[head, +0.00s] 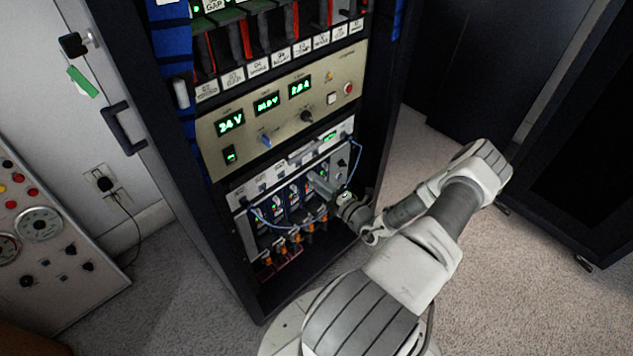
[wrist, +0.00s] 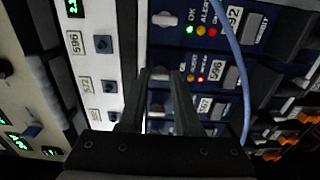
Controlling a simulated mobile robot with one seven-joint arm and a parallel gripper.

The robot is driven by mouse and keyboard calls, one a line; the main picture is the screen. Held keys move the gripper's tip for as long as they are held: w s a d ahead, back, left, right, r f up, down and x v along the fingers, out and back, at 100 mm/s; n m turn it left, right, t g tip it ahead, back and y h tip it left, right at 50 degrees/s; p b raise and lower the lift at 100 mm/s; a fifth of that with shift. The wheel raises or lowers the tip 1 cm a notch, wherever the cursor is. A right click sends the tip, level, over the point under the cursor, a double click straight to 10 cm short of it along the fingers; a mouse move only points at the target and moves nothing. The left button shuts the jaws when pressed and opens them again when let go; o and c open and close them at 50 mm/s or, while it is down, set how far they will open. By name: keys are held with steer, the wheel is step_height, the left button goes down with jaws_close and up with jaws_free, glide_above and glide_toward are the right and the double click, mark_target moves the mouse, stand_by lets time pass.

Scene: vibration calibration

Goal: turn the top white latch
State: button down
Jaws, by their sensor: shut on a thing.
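My gripper (wrist: 160,76) points at a row of blue-fronted modules in the rack, and its two fingers are shut on a small white latch (wrist: 159,72) at one end of a module. The fingers cover much of this latch, so its exact angle is hard to tell. Another white latch (wrist: 164,19) sits on the neighbouring module, clear of the fingers. In the head view, my gripper (head: 318,184) reaches into the lower module bay from the right, and the held latch is hidden there.
A blue cable (wrist: 236,60) loops close to the right of the fingers. Grey panel knobs (wrist: 103,44) lie to the left. A beige power panel (head: 290,107) with green displays sits above the bay. Orange connectors (head: 282,246) line the bottom. Open carpet lies right of the rack.

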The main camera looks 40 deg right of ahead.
steer(key=c, duration=0.6)
jaws_free()
steer(key=shift+s, duration=0.15)
steer(key=s+d+p, duration=0.1)
steer(key=s+p, duration=0.1)
steer(key=s, duration=1.5)
steer(key=shift+d, duration=0.15)
